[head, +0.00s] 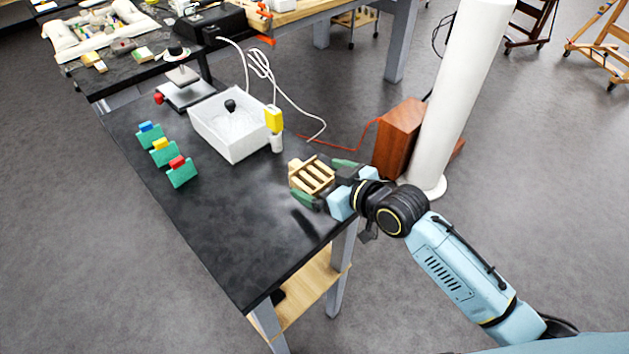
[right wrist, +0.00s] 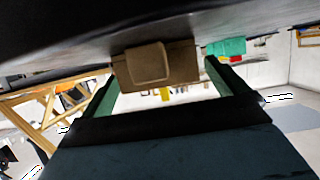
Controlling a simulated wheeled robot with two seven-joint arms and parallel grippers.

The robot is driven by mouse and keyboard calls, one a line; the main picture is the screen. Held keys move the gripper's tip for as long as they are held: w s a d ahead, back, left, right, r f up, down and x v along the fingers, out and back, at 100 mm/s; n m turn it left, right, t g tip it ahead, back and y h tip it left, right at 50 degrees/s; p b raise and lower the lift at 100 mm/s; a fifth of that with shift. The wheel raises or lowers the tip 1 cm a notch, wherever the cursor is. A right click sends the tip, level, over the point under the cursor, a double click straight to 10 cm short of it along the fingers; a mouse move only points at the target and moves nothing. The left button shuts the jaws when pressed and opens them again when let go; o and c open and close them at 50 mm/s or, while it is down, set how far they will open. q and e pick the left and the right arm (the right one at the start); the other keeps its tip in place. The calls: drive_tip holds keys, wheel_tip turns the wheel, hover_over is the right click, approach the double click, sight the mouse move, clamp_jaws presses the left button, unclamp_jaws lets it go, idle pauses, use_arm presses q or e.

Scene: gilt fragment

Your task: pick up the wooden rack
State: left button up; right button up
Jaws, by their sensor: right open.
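The wooden rack (head: 311,174) is a small pale slatted block on the dark table near its right edge. My right gripper (head: 324,181) reaches in from the right at table height. Its green fingers are open, one on each side of the rack's near end. In the right wrist view, the rack (right wrist: 155,66) shows as a brown block against the dark tabletop, in the gap between the fingertips of the right gripper (right wrist: 161,78). I cannot tell whether either finger touches it. My left gripper is not in view.
The dark table (head: 240,215) also holds a white open box (head: 232,138), a yellow-topped bottle (head: 275,130) and several green holders with coloured tops (head: 162,152). A white column (head: 460,90) and a reddish-brown box (head: 400,138) stand beyond the table's right edge. The front tabletop is clear.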

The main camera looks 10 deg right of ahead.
sight(312, 177)
drive_tip(key=shift+x, duration=1.15)
drive_tip(key=c, duration=1.1)
